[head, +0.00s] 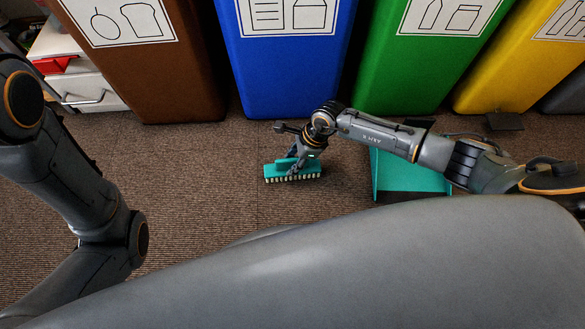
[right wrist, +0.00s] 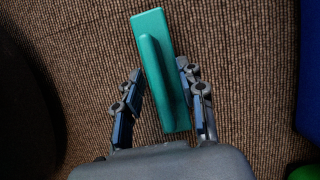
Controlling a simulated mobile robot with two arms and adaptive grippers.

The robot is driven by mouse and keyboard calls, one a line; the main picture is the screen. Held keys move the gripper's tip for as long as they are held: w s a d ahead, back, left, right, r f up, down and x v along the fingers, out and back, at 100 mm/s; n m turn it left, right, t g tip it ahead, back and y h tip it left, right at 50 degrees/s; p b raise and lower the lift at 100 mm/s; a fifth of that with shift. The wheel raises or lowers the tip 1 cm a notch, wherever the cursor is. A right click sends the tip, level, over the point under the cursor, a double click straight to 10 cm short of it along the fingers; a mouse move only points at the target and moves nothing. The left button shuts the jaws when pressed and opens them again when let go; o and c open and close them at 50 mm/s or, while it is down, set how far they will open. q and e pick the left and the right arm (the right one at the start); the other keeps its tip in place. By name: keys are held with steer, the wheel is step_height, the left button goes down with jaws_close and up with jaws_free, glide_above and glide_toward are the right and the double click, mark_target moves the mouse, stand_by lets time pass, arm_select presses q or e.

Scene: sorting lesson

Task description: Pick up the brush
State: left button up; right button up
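The brush (head: 280,171) is teal with pale bristles and lies on the brown carpet in the head view, in front of the blue bin. My right gripper (head: 297,168) points down at it from above. In the right wrist view, the brush (right wrist: 152,30) lies lengthwise between the two fingers of my right gripper (right wrist: 160,67). The fingers are spread, one on each side of the raised ridge. A small gap shows on the left; the right finger is very close to the brush edge. My left arm shows at the left, but its gripper is out of view.
A teal dustpan-like thing (head: 408,184) sits on the carpet under my right forearm. Brown (head: 155,75), blue (head: 287,80), green (head: 420,75) and yellow (head: 515,75) bins line the back. A white drawer unit (head: 88,88) stands at the far left. Carpet left of the brush is clear.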

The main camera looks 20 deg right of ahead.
steer(key=shift+c, duration=0.4)
jaws_close()
steer(key=shift+r, duration=0.1)
